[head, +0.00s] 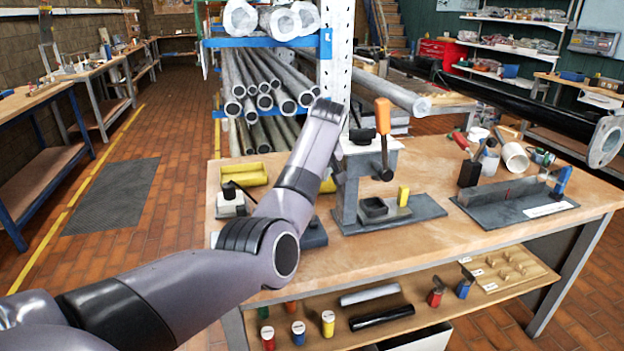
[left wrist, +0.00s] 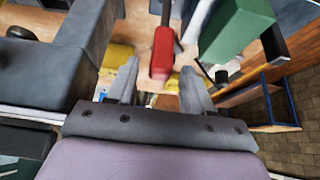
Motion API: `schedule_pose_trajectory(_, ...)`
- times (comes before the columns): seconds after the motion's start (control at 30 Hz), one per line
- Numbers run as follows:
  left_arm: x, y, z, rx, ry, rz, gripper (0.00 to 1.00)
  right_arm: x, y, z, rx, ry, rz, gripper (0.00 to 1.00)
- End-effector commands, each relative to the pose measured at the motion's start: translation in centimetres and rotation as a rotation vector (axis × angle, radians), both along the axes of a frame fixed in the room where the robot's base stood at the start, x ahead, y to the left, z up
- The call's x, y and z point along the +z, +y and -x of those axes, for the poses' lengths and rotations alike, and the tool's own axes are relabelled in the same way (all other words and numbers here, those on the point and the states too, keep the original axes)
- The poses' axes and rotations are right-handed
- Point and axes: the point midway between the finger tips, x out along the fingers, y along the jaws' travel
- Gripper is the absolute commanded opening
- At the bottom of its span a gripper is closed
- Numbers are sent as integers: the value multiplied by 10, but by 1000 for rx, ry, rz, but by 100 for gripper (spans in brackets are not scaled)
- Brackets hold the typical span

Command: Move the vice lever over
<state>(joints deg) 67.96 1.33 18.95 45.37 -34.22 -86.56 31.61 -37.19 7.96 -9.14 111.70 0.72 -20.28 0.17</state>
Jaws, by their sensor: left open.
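In the left wrist view a red-handled lever (left wrist: 162,52) stands between the two fingers of my left gripper (left wrist: 158,88). The fingers are apart, and I see no clear contact with the handle. A grey block-like body (left wrist: 68,60) is at the left of that view and a green block (left wrist: 235,28) at the upper right. A grey bench fixture (head: 350,190) with an upright orange-handled lever (head: 383,117) stands just right of my arm's end. I cannot tell whether both views show the same lever.
The fixture stands on a wooden workbench (head: 480,238). A yellow tray (head: 245,175) lies left of my arm. A dark plate fixture (head: 500,205) with a blue clamp and several cups are at the right. A long black tube (head: 520,105) with a flanged end spans the upper right.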

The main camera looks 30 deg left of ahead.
Motion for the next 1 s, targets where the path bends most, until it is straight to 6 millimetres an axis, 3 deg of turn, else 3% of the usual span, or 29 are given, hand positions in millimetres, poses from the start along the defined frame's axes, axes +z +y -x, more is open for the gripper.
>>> schedule_pose_trajectory(0.37, 41, -17, 14, -1, -4, 0, 51, -7, 0, 0, 0, 0, 0, 51)
schedule_pose_trajectory(1.0, 43, -18, 15, 0, -1, 1, 51, -7, 0, 0, 1, 1, 1, 51)
